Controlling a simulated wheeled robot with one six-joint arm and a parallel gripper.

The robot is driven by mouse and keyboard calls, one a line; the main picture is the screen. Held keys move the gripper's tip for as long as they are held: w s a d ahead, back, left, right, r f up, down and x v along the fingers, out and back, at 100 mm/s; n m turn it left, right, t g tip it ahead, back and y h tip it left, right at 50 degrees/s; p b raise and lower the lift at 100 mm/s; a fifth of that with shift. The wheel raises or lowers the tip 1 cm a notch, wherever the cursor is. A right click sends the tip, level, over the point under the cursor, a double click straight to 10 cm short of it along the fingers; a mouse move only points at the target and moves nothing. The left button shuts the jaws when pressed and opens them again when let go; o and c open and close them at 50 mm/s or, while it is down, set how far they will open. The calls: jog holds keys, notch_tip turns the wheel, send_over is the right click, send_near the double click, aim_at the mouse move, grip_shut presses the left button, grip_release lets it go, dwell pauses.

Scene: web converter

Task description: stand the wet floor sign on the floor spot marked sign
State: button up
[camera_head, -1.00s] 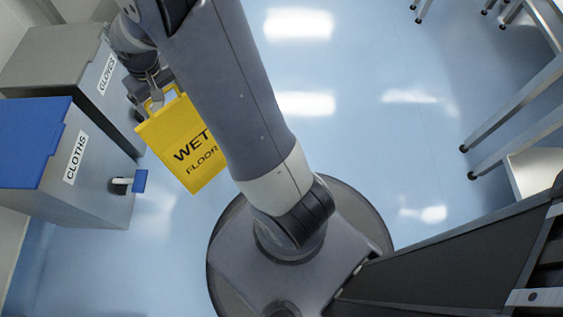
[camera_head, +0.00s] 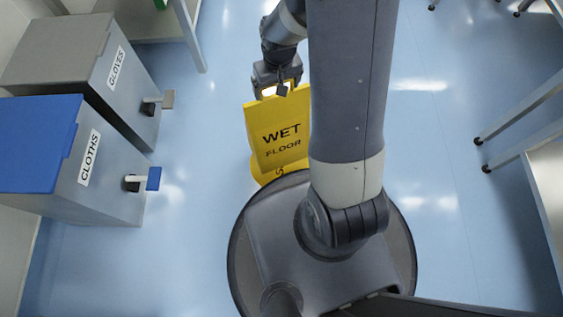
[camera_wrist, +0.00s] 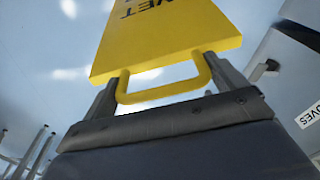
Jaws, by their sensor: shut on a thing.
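The yellow wet floor sign (camera_head: 278,138) hangs from my gripper (camera_head: 279,90) in the head view, its black WET FLOOR lettering facing the camera. My gripper is shut on the handle loop at the sign's top. In the wrist view the yellow handle (camera_wrist: 165,92) lies between the two fingers of my gripper (camera_wrist: 160,92), with the sign's panel (camera_wrist: 165,35) beyond it. The sign's lower right part is hidden behind my arm. I cannot tell whether its foot touches the floor. No floor spot marked sign shows in either view.
A grey GLOVES bin (camera_head: 65,60) and a blue-lidded CLOTHS bin (camera_head: 40,150) stand at the left, with pedals sticking out. A table leg (camera_head: 188,35) stands at the upper left. Metal table frames (camera_head: 520,110) stand at the right. Blue floor (camera_head: 440,150) is clear between.

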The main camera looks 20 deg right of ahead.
aim_at(279, 104)
jog(key=f+b, duration=0.1)
jog(key=f, duration=0.2)
jog(key=s+f+b, duration=0.1)
jog(key=f, duration=0.2)
jog(key=shift+s+f+b, duration=0.15)
jog(key=shift+f+b, duration=0.15)
jog(key=shift+b, duration=0.1)
jog(key=shift+f+b, duration=1.05)
jog(key=shift+f, duration=1.2)
jog(key=shift+r, duration=0.1)
jog(key=o, duration=1.5)
jog(key=shift+o, duration=0.2)
notch_tip(279, 104, up, 12)
jog(key=s+p, duration=0.1)
jog(key=p, duration=0.4)
jog(key=shift+s, duration=0.2)
jog(key=shift+d, duration=0.1)
